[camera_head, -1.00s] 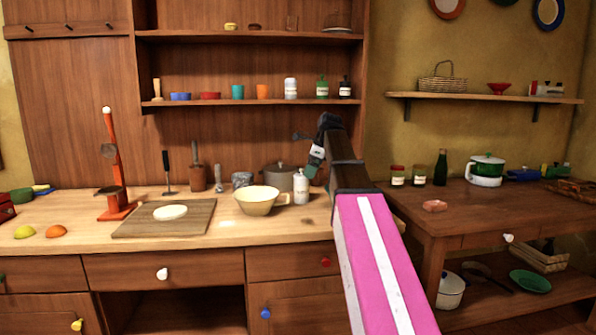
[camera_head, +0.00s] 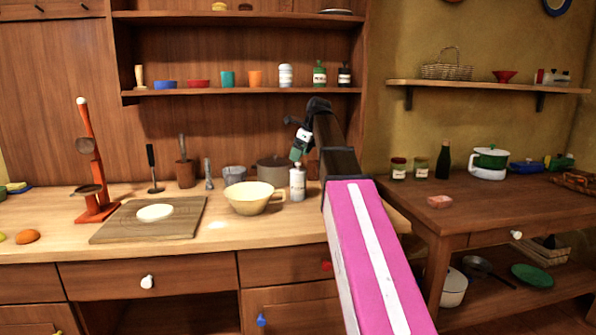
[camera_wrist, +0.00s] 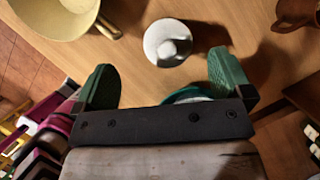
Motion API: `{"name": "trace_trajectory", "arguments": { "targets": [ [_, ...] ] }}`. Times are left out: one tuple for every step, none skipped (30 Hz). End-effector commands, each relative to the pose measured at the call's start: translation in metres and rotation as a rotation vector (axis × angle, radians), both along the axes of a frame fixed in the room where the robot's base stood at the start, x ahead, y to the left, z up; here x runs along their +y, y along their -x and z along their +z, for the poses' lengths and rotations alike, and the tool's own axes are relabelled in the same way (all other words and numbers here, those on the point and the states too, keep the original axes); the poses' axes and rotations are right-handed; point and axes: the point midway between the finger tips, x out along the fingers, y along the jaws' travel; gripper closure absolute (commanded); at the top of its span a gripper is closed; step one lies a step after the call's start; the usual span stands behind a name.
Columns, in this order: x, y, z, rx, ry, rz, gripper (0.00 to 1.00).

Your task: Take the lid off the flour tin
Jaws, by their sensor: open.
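The flour tin (camera_head: 298,185) is a small white canister with a label, standing upright on the light wooden counter beside the cream bowl. In the wrist view its round white lid with a knob (camera_wrist: 168,42) shows from above. My gripper (camera_head: 298,155) is just above the tin in the head view, tilted. In the wrist view my gripper (camera_wrist: 165,78) has its green fingers wide apart and empty. The tin lies beyond the fingertips, roughly centred between them, and nothing touches the lid that I can see.
The cream bowl (camera_head: 250,198) with its handle stands close left of the tin, and a grey pot (camera_head: 272,171) stands behind. A cutting board (camera_head: 150,222) lies further left. A shelf (camera_head: 240,91) with cups and jars is above. A darker table (camera_head: 470,205) stands at the right.

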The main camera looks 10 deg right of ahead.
Motion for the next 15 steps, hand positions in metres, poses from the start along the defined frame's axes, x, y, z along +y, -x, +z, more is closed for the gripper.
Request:
{"name": "trace_trajectory", "arguments": {
  "targets": [
    [0.0,-0.001,-0.003,0.0,0.0,0.0,0.03],
    [0.0,-0.002,-0.004,0.0,0.0,0.0,0.03],
    [0.001,-0.003,-0.008,0.0,0.0,0.0,0.03],
    [0.001,-0.004,-0.011,0.0,0.0,0.0,0.03],
    [0.001,-0.005,-0.015,0.0,0.0,0.0,0.03],
    [0.002,-0.007,-0.02,0.001,0.0,0.0,0.03],
    [0.002,-0.009,-0.024,0.001,0.0,0.0,0.03],
    [0.003,-0.01,-0.028,0.001,0.0,0.0,0.03],
    [0.004,-0.011,-0.033,0.0,0.0,0.0,0.03],
    [0.006,-0.012,-0.037,0.0,0.0,0.0,0.03],
    [0.007,-0.013,-0.041,0.001,0.0,0.0,0.03],
    [0.008,-0.013,-0.044,0.001,0.0,0.0,0.03],
    [0.009,-0.014,-0.046,0.001,0.0,0.0,0.03],
    [0.009,-0.014,-0.047,0.001,0.001,0.0,0.03],
    [0.009,-0.015,-0.048,0.0,0.0,0.0,0.03]
  ]
}}
